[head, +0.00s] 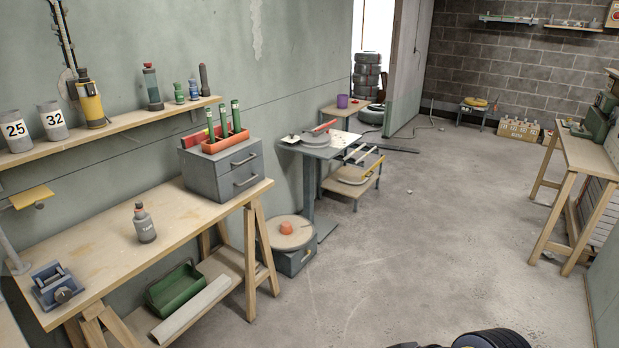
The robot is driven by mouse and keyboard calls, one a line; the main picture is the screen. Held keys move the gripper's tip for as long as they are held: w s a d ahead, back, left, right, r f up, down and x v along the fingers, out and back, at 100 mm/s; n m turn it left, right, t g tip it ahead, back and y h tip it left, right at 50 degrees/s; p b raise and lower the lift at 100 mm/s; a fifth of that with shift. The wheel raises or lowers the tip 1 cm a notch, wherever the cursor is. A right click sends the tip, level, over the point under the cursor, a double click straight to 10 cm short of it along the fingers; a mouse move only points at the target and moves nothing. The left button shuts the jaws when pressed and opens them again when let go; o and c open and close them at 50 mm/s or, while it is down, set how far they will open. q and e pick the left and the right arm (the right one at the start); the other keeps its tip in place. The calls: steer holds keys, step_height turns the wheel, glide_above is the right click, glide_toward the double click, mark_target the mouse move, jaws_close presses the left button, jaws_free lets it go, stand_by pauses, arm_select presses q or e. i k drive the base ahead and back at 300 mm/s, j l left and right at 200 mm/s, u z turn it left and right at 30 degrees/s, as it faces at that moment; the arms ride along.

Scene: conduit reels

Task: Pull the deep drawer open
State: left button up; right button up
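A grey drawer cabinet (222,167) stands on the back right end of the wooden workbench at the left. Its front has an upper drawer (226,166) and a lower drawer (227,188), each with a bar handle. Both look closed. I cannot tell for sure from here which is the deep one. A low grey box (293,262) on the floor right of the bench also has a handle on its front. Neither of my grippers shows in the head view.
An orange tray (226,143) with green-topped tools sits on the cabinet. A grey bottle (144,223) and a blue device (57,289) stand on the workbench (180,232). A green tote (177,291) lies on its lower shelf. The concrete floor (400,240) in the middle is clear.

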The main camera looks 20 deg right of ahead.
mark_target(230, 184)
steer(key=z, duration=0.3)
steer(key=i+l, duration=0.1)
steer(key=i, duration=0.45)
steer(key=i+l+u, duration=0.1)
steer(key=i, duration=0.4)
steer(key=i+l, duration=0.1)
steer(key=i, duration=0.45)
steer(key=i+l+u, duration=0.1)
steer(key=i, duration=0.4)
steer(key=i+l, duration=0.25)
steer(key=i, duration=0.3)
steer(key=j+u, duration=0.05)
